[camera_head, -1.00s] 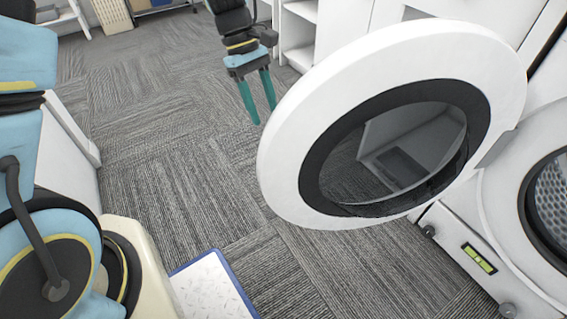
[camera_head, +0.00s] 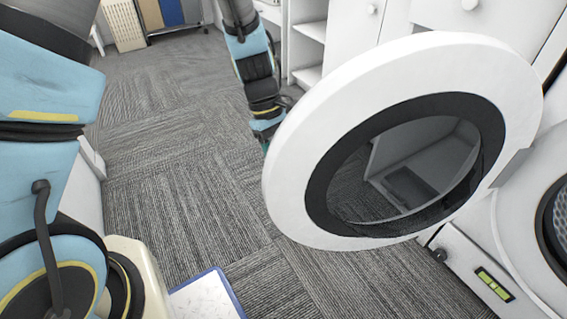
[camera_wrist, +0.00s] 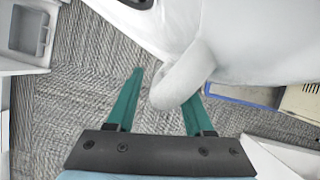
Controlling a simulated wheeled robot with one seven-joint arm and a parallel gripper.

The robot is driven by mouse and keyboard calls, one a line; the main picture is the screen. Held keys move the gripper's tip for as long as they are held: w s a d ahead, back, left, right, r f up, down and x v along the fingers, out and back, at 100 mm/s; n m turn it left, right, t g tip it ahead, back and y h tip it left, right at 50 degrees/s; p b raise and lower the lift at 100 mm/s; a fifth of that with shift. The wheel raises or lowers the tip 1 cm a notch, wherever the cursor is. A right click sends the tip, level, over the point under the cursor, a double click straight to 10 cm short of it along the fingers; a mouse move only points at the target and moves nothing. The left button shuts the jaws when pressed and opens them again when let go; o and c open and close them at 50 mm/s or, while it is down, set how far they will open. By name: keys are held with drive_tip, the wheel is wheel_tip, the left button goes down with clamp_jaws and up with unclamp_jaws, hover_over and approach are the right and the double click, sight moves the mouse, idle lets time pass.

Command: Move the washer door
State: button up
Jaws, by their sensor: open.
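The washer door (camera_head: 300,170) is a white ring around a dark glass window, and it stands wide open from the washer (camera_head: 520,250) at the right. In the head view my gripper (camera_head: 265,143) is at the door's left outer edge, and its fingers are mostly hidden behind the rim. In the wrist view my gripper (camera_wrist: 164,86) is open, with two teal fingers. A rounded white part of the door (camera_wrist: 178,82) reaches into the space between them. I cannot tell whether a finger touches it.
White cabinets (camera_head: 388,30) and open shelves (camera_head: 308,45) stand at the back. A white plate with a blue edge (camera_head: 207,297) lies at the lower middle. Grey carpet (camera_head: 180,170) is clear left of the door.

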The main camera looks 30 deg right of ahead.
clamp_jaws()
idle(1.4)
